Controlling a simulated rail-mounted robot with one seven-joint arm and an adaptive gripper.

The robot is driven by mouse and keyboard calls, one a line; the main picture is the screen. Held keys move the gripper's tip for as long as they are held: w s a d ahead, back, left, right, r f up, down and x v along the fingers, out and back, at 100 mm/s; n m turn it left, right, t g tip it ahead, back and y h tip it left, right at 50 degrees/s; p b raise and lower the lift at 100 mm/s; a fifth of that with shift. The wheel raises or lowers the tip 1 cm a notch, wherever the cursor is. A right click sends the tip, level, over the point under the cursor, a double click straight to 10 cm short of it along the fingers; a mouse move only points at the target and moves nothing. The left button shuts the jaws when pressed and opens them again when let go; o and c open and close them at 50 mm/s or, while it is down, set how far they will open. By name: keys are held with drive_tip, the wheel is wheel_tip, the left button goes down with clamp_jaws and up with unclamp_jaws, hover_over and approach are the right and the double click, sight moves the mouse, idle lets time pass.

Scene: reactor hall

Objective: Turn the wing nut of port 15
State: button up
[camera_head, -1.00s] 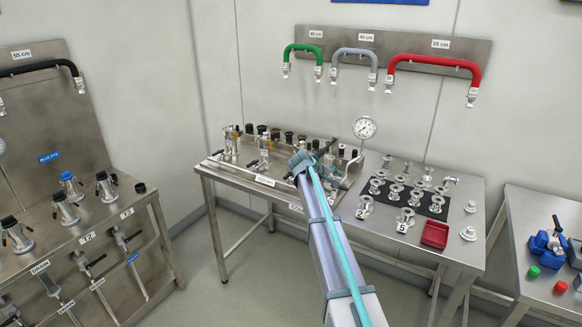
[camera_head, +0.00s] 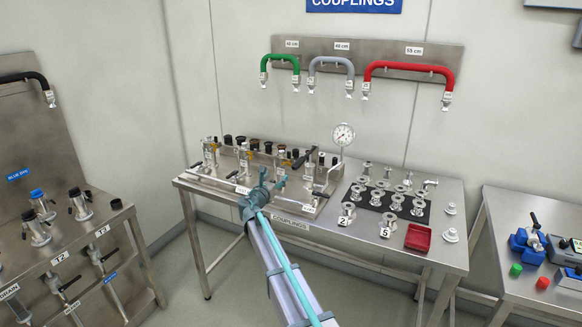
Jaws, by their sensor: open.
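My gripper (camera_head: 264,188) is in the middle of the head view, at the end of my arm, in front of the couplings table. Its fingers are apart, and I see nothing between them. Behind it a row of metal ports with dark caps and clamps (camera_head: 243,160) stands on a raised steel manifold (camera_head: 304,206). The label of port 15 is too small to read, so I cannot tell which port it is. Its wing nut cannot be made out either. My gripper hides part of the manifold's front.
A pressure gauge (camera_head: 343,134) rises behind the manifold. To the right are a black mat (camera_head: 413,213) with several metal fittings and a red tray (camera_head: 419,237). Colored hoses (camera_head: 410,72) hang on the wall. Another bench (camera_head: 131,232) stands at left, one with blue devices (camera_head: 500,282) at right.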

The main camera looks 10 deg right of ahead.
sight(285, 165)
drive_tip(key=p+x, duration=0.3)
drive_tip(key=x, duration=0.7)
drive_tip(key=shift+a+r, duration=0.1)
drive_tip(key=shift+w+d, duration=0.25)
drive_tip(key=shift+w, duration=0.05)
drive_tip(key=shift+c, duration=0.2)
drive_tip(key=c, duration=1.1)
drive_tip(key=shift+f+b, duration=0.25)
drive_tip(key=shift+b, duration=0.25)
